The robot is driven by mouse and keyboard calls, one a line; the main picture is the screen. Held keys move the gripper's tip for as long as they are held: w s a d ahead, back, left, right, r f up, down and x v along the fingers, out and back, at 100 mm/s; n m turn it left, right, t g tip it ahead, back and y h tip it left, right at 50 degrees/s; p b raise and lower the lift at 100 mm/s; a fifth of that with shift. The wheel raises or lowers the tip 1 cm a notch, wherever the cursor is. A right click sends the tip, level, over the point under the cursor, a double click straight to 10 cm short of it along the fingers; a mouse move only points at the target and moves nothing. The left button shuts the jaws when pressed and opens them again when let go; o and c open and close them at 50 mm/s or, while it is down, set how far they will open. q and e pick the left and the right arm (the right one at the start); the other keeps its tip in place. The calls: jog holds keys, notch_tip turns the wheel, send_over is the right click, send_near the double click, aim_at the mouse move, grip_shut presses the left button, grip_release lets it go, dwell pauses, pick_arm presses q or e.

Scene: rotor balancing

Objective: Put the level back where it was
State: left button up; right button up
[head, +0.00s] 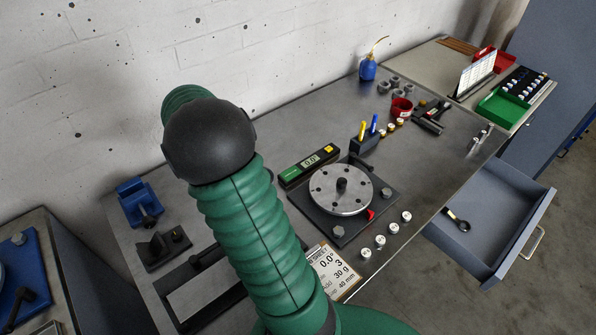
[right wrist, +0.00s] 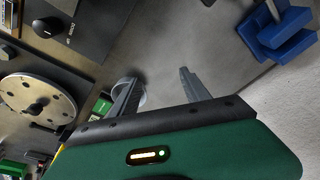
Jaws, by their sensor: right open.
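The level (head: 309,165) is a green and black bar with a small display and a yellow patch. In the head view it lies behind the rotor disc (head: 341,188), on the wall side. In the right wrist view its green end (right wrist: 102,106) shows beside one finger, and the rest is largely hidden by my gripper body. My right gripper (right wrist: 157,80) is open, with nothing visible between its fingers. In the head view a green arm with a black ball joint crosses the bench, and no gripper shows. My left gripper is in neither view.
A blue vise (head: 138,200) and a black block (head: 165,248) stand at the left. Several small weights (head: 380,241) and a card (head: 335,272) lie in front of the rotor. A pen holder (head: 364,142) stands behind it. A drawer (head: 490,215) is open at the right.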

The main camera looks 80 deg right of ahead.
jog(key=s+d+r+m+g, duration=0.1)
jog(key=s+d+m, duration=0.4)
jog(key=s+d, duration=0.4)
jog(key=m+g, duration=0.2)
jog(key=m, duration=0.3)
send_near(310, 162)
jog(key=b+x, duration=0.1)
jog(key=x, duration=0.8)
jog(key=shift+d+f, duration=0.15)
jog(key=shift+c, duration=0.3)
grip_shut()
